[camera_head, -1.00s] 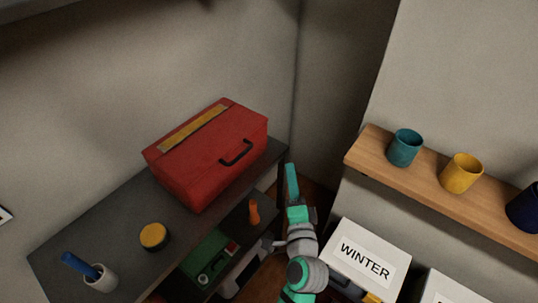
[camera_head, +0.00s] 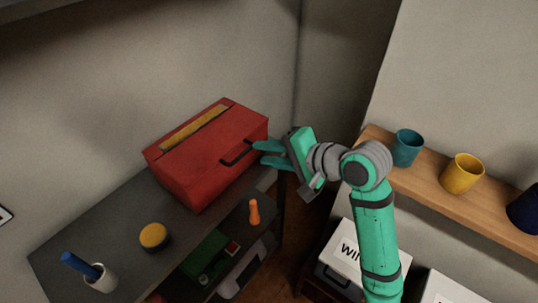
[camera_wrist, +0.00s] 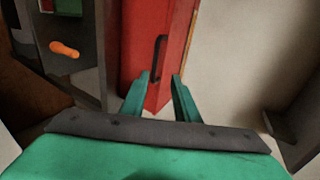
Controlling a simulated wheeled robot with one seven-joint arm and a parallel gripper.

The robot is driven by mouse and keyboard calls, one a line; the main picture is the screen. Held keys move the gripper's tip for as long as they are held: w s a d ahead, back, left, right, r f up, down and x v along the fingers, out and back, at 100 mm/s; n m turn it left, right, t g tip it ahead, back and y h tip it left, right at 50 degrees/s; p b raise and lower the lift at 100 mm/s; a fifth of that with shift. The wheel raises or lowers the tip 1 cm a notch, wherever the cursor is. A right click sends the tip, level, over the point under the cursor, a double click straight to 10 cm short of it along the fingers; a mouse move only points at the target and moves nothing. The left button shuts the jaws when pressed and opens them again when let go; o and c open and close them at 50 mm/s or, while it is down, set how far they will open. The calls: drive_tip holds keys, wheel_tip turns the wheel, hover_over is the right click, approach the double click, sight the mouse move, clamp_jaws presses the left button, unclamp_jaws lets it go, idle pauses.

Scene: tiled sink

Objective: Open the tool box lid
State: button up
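The red tool box (camera_head: 195,170) sits on the dark grey shelf top against the wall, with its lid (camera_head: 215,128) shut. The lid has a yellow strip, and a black handle (camera_head: 235,157) is on the side facing me. My gripper (camera_head: 260,152) is just right of the handle, with its two teal fingers apart and pointing at the box. In the wrist view, my gripper (camera_wrist: 161,80) shows nothing held between the fingertips. The handle (camera_wrist: 158,54) appears just beyond them, roughly in line with the gap. Whether a fingertip touches the box is unclear.
A yellow-topped round tin (camera_head: 154,237) and a white cup (camera_head: 100,279) with a blue item stand on the shelf top (camera_head: 115,225). A wooden wall shelf (camera_head: 440,192) with mugs is to the right.

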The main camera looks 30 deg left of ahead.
sight(241, 154)
drive_tip(key=shift+h, duration=0.3)
drive_tip(key=shift+s+f+x, duration=0.1)
drive_tip(key=shift+s+x, duration=0.05)
drive_tip(key=shift+x, duration=1.5)
drive_tip(key=shift+s+f+x, duration=0.1)
drive_tip(key=shift+s+x, duration=0.05)
drive_tip(key=shift+x, duration=1.5)
drive_tip(key=shift+s+f+x, duration=0.1)
drive_tip(key=shift+s+x, duration=0.05)
drive_tip(key=shift+x, duration=1.5)
drive_tip(key=shift+a+f, duration=0.2)
drive_tip(key=shift+f, duration=0.05)
drive_tip(key=shift+f, duration=0.15)
drive_tip(key=shift+c, duration=1)
